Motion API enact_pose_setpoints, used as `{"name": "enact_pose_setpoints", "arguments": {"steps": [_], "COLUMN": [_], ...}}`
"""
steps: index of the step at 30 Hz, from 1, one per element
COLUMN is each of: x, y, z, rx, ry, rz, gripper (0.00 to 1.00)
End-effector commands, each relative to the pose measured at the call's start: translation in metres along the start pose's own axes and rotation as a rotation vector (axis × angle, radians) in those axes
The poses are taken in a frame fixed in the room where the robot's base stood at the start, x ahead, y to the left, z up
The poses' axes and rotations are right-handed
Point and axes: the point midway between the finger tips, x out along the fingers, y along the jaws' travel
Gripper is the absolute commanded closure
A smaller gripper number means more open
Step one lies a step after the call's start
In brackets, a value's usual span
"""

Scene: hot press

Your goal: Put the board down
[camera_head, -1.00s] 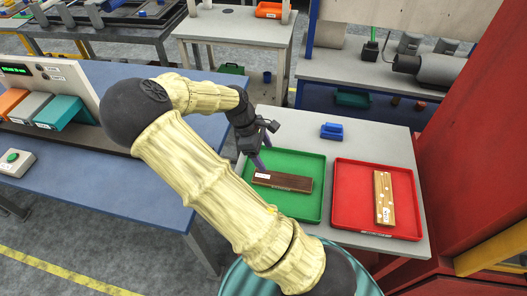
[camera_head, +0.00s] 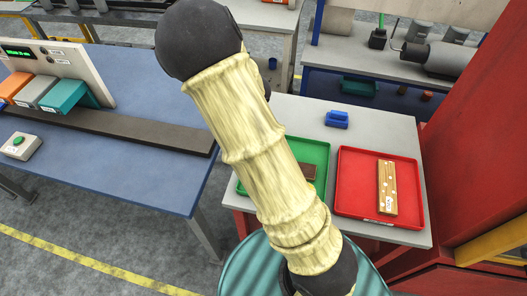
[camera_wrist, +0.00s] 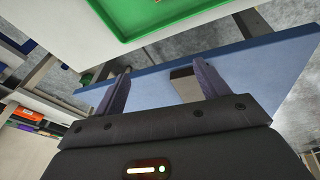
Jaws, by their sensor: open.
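A dark brown board (camera_head: 311,171) lies in the green tray (camera_head: 318,150) on the white-topped table. My arm hides most of both in the head view. A lighter, spotted board (camera_head: 388,187) with a white label lies in the red tray (camera_head: 350,165) to the right. My gripper (camera_wrist: 164,78) shows only in the wrist view; its fingers are apart with nothing held between them. A corner of the green tray (camera_wrist: 140,35) shows at the top of that view, apart from the fingers. My arm hides the gripper in the head view.
A blue table (camera_head: 120,170) stands to the left, with orange, grey and teal blocks, a dark strip and a green-button box (camera_head: 20,145). A small blue item (camera_head: 337,119) sits behind the trays. A red cabinet (camera_head: 480,150) closes off the right side.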

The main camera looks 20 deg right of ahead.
Motion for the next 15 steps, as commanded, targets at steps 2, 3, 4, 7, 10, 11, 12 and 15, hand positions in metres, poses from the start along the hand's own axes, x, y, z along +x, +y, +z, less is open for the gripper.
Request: {"name": "enact_pose_setpoints", "arguments": {"steps": [2,3,4,7,10,11,12,15], "x": [-0.011,-0.016,-0.020,-0.034,-0.049,-0.053,-0.059,-0.074], "y": [0.007,0.010,0.012,0.017,0.018,0.018,0.016,0.009], "z": [-0.004,-0.005,-0.005,-0.002,0.006,0.010,0.015,0.028], "rx": [0.071,0.105,0.130,0.217,0.306,0.332,0.367,0.450], "ry": [0.059,0.080,0.093,0.121,0.125,0.121,0.115,0.090], "rz": [0.049,0.073,0.092,0.146,0.187,0.197,0.208,0.220], "gripper": [0.26,0.26,0.26,0.26,0.26,0.26,0.26,0.26]}}
